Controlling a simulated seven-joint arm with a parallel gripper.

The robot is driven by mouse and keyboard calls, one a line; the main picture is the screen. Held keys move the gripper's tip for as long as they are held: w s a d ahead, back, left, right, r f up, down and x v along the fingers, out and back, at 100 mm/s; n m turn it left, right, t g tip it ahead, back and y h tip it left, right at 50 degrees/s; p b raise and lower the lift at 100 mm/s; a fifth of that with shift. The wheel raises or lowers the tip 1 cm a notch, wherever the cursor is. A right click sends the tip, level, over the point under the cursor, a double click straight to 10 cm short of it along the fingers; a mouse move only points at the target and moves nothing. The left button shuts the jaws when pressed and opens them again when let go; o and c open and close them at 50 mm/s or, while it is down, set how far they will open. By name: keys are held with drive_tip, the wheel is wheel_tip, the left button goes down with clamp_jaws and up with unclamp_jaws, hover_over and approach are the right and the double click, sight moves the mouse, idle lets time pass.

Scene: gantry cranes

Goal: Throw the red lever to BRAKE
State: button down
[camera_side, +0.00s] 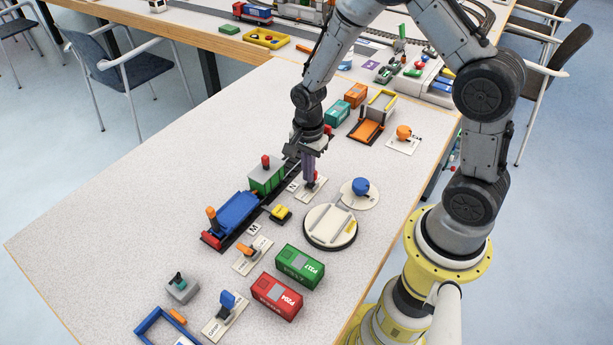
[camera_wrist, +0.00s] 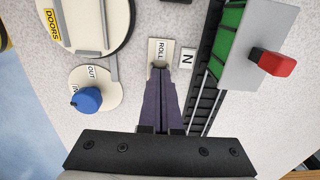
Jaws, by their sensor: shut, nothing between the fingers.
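The red lever (camera_side: 316,180) stands on a small white plate (camera_side: 321,187) beside the toy train track, and only a bit of red shows past my fingers. My gripper (camera_side: 309,183) points down at this plate, with its purple fingers shut and nothing between them. In the wrist view the plate (camera_wrist: 160,48) reads ROLL at its far end. My fingertips (camera_wrist: 160,76) are over the plate there and hide the rest of it, including the lever and any BRAKE label. I cannot tell whether the fingers touch the lever.
A green wagon (camera_side: 267,177) and a blue wagon (camera_side: 236,210) stand on the track close by. A white turntable (camera_side: 330,227) and a blue knob (camera_side: 360,187) on a round plate are near. Green (camera_side: 300,266) and red (camera_side: 276,296) containers lie in front. The table's left side is clear.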

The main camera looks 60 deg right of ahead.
drive_tip(key=shift+d, duration=0.4)
drive_tip(key=shift+a, duration=0.65)
wheel_tip(320, 180, up, 7)
idle(0.4)
idle(0.3)
